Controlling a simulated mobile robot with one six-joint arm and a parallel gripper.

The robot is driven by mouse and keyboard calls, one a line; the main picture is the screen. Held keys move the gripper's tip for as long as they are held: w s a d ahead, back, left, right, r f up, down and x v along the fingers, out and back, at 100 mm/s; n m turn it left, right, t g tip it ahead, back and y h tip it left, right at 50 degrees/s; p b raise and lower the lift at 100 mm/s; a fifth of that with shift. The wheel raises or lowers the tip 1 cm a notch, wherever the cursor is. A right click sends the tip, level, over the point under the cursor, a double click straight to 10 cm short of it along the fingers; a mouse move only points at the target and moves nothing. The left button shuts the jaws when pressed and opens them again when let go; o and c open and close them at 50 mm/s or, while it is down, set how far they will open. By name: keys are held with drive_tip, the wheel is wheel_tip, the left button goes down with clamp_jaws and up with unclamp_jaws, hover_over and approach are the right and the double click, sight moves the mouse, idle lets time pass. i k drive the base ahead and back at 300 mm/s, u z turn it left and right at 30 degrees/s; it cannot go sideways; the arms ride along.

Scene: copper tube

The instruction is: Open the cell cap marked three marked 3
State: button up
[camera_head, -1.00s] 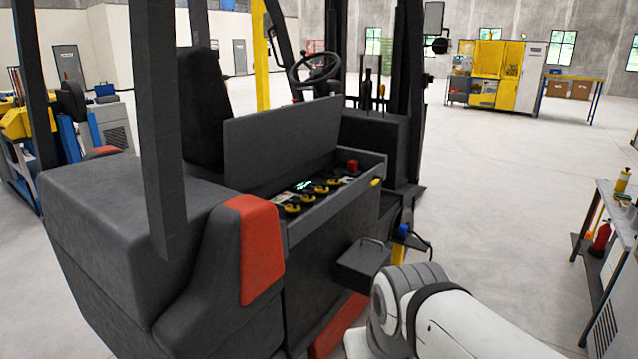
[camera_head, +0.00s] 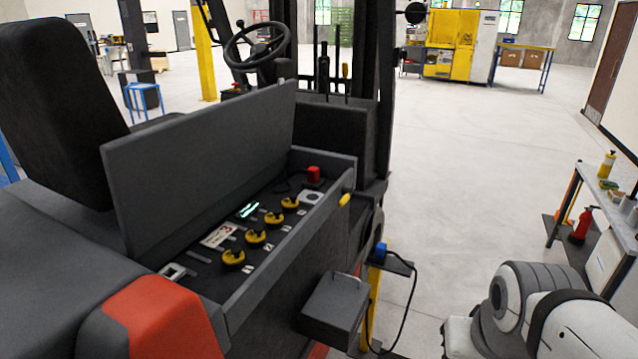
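Several yellow-and-black cell caps sit in a row inside the open battery compartment (camera_head: 305,228) of a dark grey forklift. From near to far they are the nearest cap (camera_head: 233,257), a second cap (camera_head: 255,237), a third cap (camera_head: 273,218) and the farthest cap (camera_head: 290,203). All look seated. Small white labels lie beside them, too small to read, so I cannot tell which cap is marked 3. A white card (camera_head: 220,235) with a red 3-like mark lies behind the caps. My white arm shows at the lower right, apart from the forklift; my gripper is out of view.
The raised lid (camera_head: 205,160) stands behind the caps. A red connector (camera_head: 313,174) sits at the compartment's far end. A grey box (camera_head: 336,308) juts from the forklift's side, near a cabled blue-topped post (camera_head: 380,252). A workbench (camera_head: 590,205) stands right. Open floor lies between.

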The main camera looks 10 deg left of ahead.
sight(275, 217)
drive_tip(key=u, duration=0.2)
drive_tip(key=i, duration=1.15)
drive_tip(key=u, duration=0.95)
drive_tip(key=i, duration=0.3)
drive_tip(key=u, duration=0.25)
